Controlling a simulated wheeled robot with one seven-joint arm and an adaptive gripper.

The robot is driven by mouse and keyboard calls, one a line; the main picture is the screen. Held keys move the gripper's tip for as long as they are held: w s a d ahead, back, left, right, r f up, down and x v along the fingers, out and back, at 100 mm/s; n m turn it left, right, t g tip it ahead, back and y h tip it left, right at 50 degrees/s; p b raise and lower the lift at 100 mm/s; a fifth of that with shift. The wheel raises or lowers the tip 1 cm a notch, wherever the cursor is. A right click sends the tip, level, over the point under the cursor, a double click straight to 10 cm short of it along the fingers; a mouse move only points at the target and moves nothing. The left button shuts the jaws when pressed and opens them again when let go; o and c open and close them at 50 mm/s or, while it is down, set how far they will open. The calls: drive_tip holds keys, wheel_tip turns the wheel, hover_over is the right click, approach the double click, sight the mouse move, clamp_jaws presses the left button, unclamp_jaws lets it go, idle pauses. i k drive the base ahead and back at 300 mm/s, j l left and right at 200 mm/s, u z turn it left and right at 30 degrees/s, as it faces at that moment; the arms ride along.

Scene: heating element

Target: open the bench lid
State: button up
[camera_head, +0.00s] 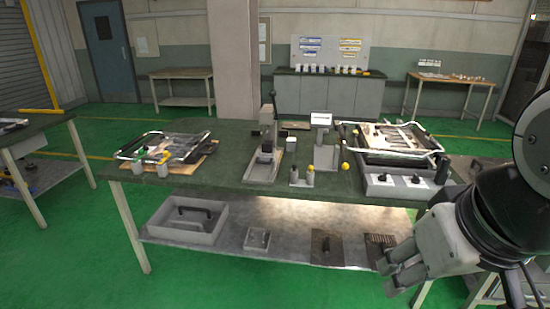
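A long green-topped bench (225,181) stands ahead of me with a lower shelf. I cannot tell for sure which part is the bench lid. A grey shallow box (165,231) with a dark handle (194,211) sits on the shelf at left. A dark flat plate (327,247) with a small handle lies on the shelf right of centre. My gripper (391,277) hangs at the lower right, in front of the bench and apart from these things. It looks empty; its finger gap is unclear.
On the bench top are a left tray frame (160,144), a central press-like stand (267,152), small bottles, and a right tray frame (389,139) above a grey control box (398,188). Another table (40,135) stands at left. Green floor is open in front.

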sight(391, 143)
drive_tip(key=i+z, duration=0.15)
drive_tip(key=i, duration=0.7)
drive_tip(key=i+z, duration=0.15)
drive_tip(key=i, duration=0.75)
drive_tip(key=i+j+z, duration=0.1)
drive_tip(key=i, duration=0.75)
